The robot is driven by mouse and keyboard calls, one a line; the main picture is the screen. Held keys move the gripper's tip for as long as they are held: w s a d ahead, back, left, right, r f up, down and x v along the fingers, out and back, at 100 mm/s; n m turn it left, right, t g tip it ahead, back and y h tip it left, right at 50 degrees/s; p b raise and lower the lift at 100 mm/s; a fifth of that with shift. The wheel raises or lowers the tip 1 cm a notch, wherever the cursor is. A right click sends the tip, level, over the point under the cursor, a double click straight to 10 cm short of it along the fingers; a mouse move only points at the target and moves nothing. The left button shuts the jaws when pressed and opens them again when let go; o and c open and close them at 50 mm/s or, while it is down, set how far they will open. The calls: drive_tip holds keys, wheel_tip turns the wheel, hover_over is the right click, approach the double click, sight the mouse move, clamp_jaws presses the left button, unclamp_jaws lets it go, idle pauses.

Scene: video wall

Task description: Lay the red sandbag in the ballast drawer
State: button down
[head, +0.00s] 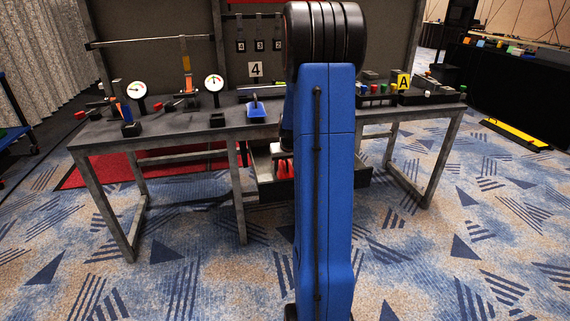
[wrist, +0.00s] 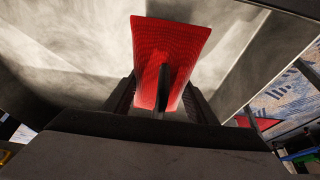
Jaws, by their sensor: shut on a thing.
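The red sandbag (wrist: 168,45) is between the two fingers of my gripper (wrist: 160,102) in the wrist view. My gripper is shut on it, with a dark strip down the bag's middle. The ballast drawer (head: 360,181) is pulled out below the tabletop in the head view. A little red of the sandbag (head: 283,168) shows at the drawer, left of my arm. In the wrist view, pale grey drawer surfaces (wrist: 75,60) lie behind the bag. My arm hides the drawer's middle and most of my gripper in the head view. I cannot tell whether the bag touches the drawer floor.
The workbench (head: 190,135) carries gauges, a blue-handled item (head: 256,109) and several coloured parts at right. A yellow sign marked A (head: 403,81) stands there. A bench leg (head: 241,195) is left of the drawer. The carpet in front is clear.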

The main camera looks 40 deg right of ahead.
drive_tip(key=shift+f, duration=0.2)
drive_tip(key=shift+f, duration=0.2)
drive_tip(key=c, duration=0.8)
unclamp_jaws()
drive_tip(key=shift+o, duration=0.2)
